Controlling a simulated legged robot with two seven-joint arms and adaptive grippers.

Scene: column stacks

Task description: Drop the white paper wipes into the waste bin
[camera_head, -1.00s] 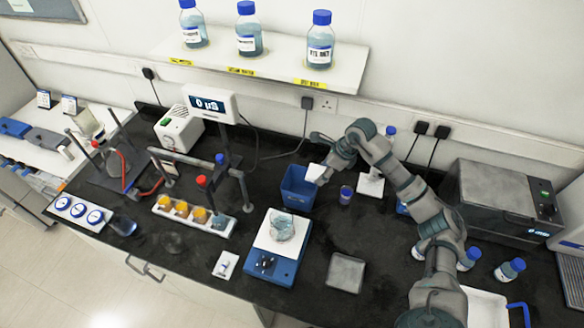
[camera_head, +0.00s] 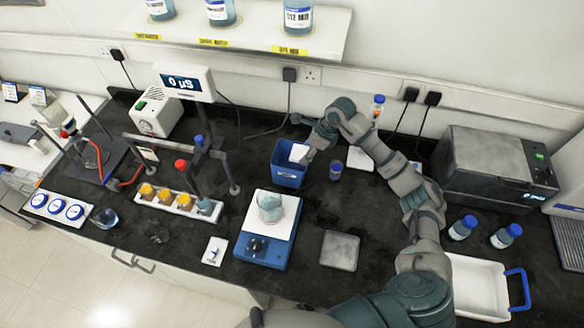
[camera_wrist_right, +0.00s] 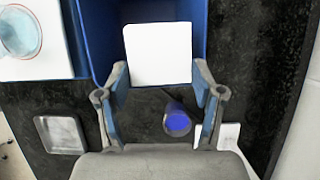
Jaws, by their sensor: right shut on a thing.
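The blue waste bin (camera_head: 287,177) stands on the black bench, left of my right forearm. My right gripper (camera_head: 302,150) is over the bin opening, shut on a white paper wipe (camera_head: 298,153). In the right wrist view my right gripper (camera_wrist_right: 160,80) has the wipe (camera_wrist_right: 158,52) between its fingers, with the blue walls of the bin (camera_wrist_right: 97,40) around and behind it. How deep the wipe hangs relative to the rim is hard to tell. Another flat white item (camera_head: 360,158) lies partly behind my arm; I cannot tell if it is a wipe. My left gripper is not in view.
A small purple-blue cup (camera_head: 335,170) stands right of the bin. A blue balance with a beaker (camera_head: 270,207) stands in front of it. A grey square tray (camera_head: 339,250) lies further forward. A grey machine (camera_head: 490,170) and a white tray (camera_head: 478,285) are at right.

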